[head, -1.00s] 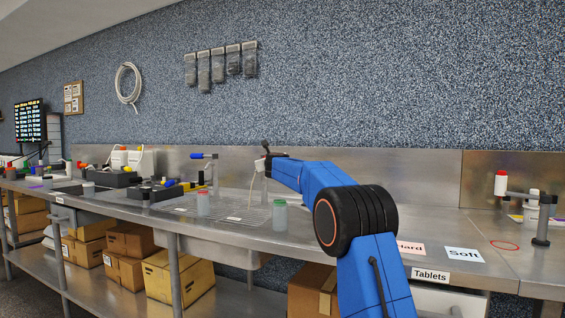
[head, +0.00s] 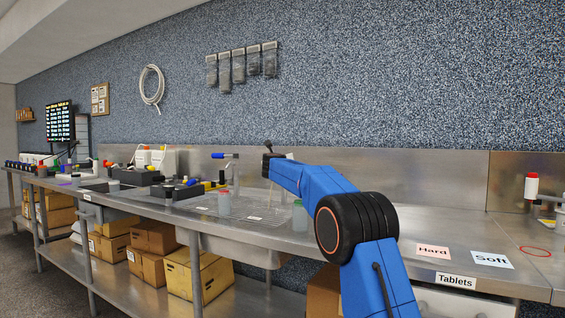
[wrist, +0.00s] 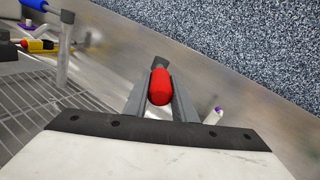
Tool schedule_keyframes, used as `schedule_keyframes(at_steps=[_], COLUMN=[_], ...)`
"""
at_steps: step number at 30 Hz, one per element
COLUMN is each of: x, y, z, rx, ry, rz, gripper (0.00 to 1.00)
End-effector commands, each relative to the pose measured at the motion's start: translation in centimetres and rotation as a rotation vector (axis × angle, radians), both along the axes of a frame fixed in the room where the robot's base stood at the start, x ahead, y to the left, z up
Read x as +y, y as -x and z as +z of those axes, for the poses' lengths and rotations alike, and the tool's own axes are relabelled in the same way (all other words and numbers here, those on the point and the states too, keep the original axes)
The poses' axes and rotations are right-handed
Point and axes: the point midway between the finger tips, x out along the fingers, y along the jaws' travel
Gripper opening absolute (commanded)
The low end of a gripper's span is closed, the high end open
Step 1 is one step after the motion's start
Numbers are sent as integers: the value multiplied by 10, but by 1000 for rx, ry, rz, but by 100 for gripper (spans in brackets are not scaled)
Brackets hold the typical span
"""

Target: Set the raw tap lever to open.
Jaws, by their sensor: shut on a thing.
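My gripper (wrist: 160,92) is shut on a red rounded handle (wrist: 160,84), which looks like a tap lever's grip. The handle lies between the two grey fingers in the wrist view, with a dark part beyond it. In the head view my gripper (head: 268,150) is small, above the sink area near the steel backsplash. What it holds is hidden there. Another tap with a blue lever (head: 220,156) stands to its left. That blue lever (wrist: 34,5) and its grey post (wrist: 65,45) also show at the upper left of the wrist view.
A wire drain grid (head: 235,207) lies below my gripper, with a red-lidded jar (head: 224,204) and a green-lidded jar (head: 299,215) by it. Black trays and bottles crowd the left counter. The counter by the Hard (head: 433,252) and Soft (head: 491,260) cards is mostly clear.

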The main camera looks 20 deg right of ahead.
Motion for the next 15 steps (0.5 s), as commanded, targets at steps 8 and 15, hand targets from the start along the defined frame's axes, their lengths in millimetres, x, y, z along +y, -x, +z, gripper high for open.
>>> schedule_keyframes(at_steps=[8, 15], x=[0, 0], y=[0, 0], z=[-4, -3], rx=[5, 4], ry=[-2, -1], rz=[-2, -1], gripper=[41, 43])
